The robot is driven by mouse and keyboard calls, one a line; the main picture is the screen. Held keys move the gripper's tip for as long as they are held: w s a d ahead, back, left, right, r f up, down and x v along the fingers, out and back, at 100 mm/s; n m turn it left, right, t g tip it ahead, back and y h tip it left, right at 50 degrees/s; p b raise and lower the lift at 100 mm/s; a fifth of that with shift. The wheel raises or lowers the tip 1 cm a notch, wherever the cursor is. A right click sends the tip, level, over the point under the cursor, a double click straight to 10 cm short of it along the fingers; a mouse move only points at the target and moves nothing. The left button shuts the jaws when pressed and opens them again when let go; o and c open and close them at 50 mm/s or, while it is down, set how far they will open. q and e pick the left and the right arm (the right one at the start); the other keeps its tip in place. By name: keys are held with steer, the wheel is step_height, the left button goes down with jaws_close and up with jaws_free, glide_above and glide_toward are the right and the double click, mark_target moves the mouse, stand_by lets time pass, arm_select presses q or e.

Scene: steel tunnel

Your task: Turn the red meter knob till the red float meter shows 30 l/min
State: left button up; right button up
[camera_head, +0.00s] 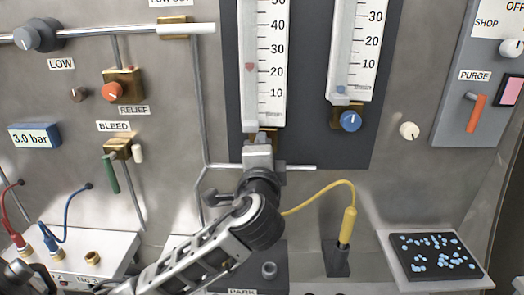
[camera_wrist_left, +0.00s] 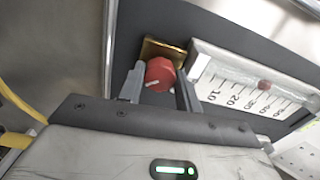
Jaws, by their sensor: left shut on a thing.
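The red meter knob (camera_wrist_left: 160,74) sits on a brass block in the left wrist view, with a white mark on its face. My left gripper (camera_wrist_left: 160,80) is shut on it, one finger at each side. In the head view my left gripper (camera_head: 262,140) covers the knob below the left-hand meter. The red float meter (camera_head: 265,90) has a white scale, and its red float (camera_head: 249,67) lies a little above the 20 mark in that view. The float (camera_wrist_left: 263,85) also shows in the left wrist view, where the slant makes the reading unsure.
A blue-float meter (camera_head: 358,50) with a blue knob (camera_head: 350,120) is to the right. A yellow probe (camera_head: 347,225) on a cable stands below it. A horizontal pipe (camera_head: 300,167) runs near my gripper. A relief knob (camera_head: 112,91) and a green bleed lever (camera_head: 110,172) are at left.

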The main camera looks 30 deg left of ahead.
stand_by(0.4)
arm_select(q)
steer(key=o, duration=1)
steer(key=shift+a+r, duration=0.1)
